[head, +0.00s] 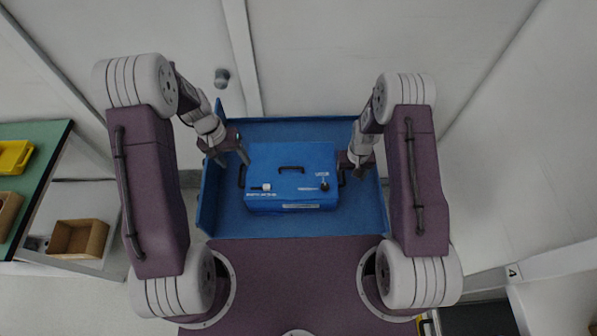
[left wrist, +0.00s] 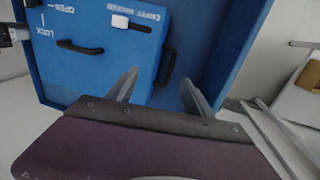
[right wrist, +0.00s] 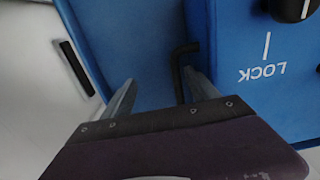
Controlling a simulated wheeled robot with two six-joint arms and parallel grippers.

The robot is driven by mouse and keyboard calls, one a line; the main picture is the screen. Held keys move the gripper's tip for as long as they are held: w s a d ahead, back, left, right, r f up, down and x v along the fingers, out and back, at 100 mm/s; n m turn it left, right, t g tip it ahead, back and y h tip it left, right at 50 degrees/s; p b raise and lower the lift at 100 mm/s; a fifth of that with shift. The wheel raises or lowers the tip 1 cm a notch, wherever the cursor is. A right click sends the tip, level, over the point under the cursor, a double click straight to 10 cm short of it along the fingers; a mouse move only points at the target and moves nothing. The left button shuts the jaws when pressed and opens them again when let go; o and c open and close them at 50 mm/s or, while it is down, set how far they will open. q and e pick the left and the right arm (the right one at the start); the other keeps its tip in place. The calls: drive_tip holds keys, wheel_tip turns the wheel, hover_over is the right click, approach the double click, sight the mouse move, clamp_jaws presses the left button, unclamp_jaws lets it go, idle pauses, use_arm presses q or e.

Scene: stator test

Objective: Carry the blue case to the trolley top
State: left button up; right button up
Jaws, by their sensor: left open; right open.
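The blue case (head: 290,165) lies flat inside a blue, rimmed trolley top (head: 290,226). Its lid has a black top handle (head: 291,169), a white slider and a dark knob with lettering. Black handles stick out at both sides. My left gripper (head: 238,157) is open by the left side handle, which shows just beyond its fingertips in the left wrist view (left wrist: 167,67). My right gripper (head: 357,165) is open by the right side handle; in the right wrist view that handle (right wrist: 180,68) is near the right finger. I cannot tell whether either finger touches.
Pale walls rise behind and at right.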

drive_tip(key=shift+r, duration=0.1)
idle(0.3)
wheel_tip(320, 180, up, 12)
idle(0.3)
drive_tip(key=shift+a, duration=0.1)
